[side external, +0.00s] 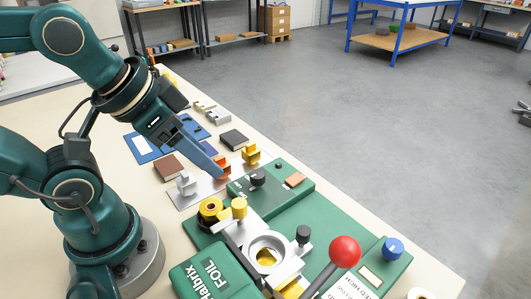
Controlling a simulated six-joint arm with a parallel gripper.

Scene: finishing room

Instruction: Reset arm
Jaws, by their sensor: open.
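My gripper (208,161) is at the end of my green arm, pointing down and right over the workbench. Its blue-grey fingers overlap each other in this view, so the gap between them is hidden; they are open. A silver block (186,184) and a yellow block (251,153) stand on either side. The green foil press (345,247) stands in front, with a red ball lever (345,251) and a yellow knob (239,207).
A yellow roll (210,210) and a blue knob (392,248) rise from the press. The floor beyond the bench is clear up to a blue-framed table (403,42).

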